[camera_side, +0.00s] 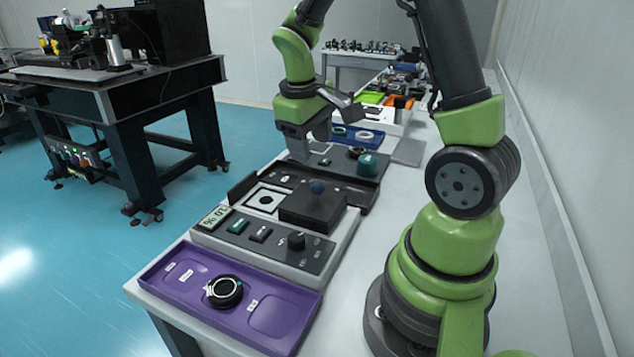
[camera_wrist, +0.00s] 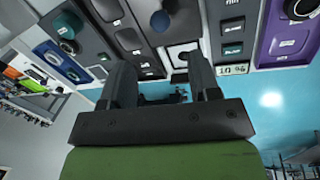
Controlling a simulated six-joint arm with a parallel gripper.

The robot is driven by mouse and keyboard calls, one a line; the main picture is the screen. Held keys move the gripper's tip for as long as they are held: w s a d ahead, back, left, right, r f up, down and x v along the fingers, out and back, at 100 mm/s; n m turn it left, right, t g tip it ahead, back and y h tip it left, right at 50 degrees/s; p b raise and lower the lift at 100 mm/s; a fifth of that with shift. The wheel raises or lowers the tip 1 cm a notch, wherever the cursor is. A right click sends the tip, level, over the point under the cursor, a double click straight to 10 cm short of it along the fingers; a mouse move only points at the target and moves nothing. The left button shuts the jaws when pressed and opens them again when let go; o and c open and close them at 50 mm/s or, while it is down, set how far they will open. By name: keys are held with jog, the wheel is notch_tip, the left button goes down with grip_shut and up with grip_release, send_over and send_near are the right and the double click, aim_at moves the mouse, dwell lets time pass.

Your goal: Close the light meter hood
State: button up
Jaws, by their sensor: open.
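The light meter (camera_side: 285,262) is a grey-white console with a small percent display (camera_side: 215,217) at its left front corner. Its hood (camera_side: 312,207) is a dark block with a blue knob (camera_side: 316,187) on top. The hood sits to the right of a white square with a dark round centre (camera_side: 266,200), which is uncovered. My gripper (camera_side: 300,154) is open and empty, above and behind the hood. In the wrist view the blue knob (camera_wrist: 160,20) shows at the top, beyond my open fingers (camera_wrist: 160,62). The white square (camera_wrist: 176,52) is partly hidden by one finger.
A purple tray (camera_side: 183,272) with a black ring dial (camera_side: 225,291) lies in front of the meter. Behind the meter is a grey panel with a teal knob (camera_side: 368,164), then a blue tray (camera_side: 345,134). The bench right of the meter is clear up to my base.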

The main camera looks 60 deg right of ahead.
aim_at(317, 182)
jog(key=f, duration=0.3)
jog(key=d+f, duration=0.1)
jog(key=f, duration=0.5)
jog(key=shift+s+d+f, duration=0.2)
jog(key=shift+d+f, duration=0.15)
jog(key=shift+d, duration=0.05)
jog(key=shift+c, duration=0.2)
grip_shut()
jog(key=w, duration=1.2)
jog(key=shift+d, duration=0.1)
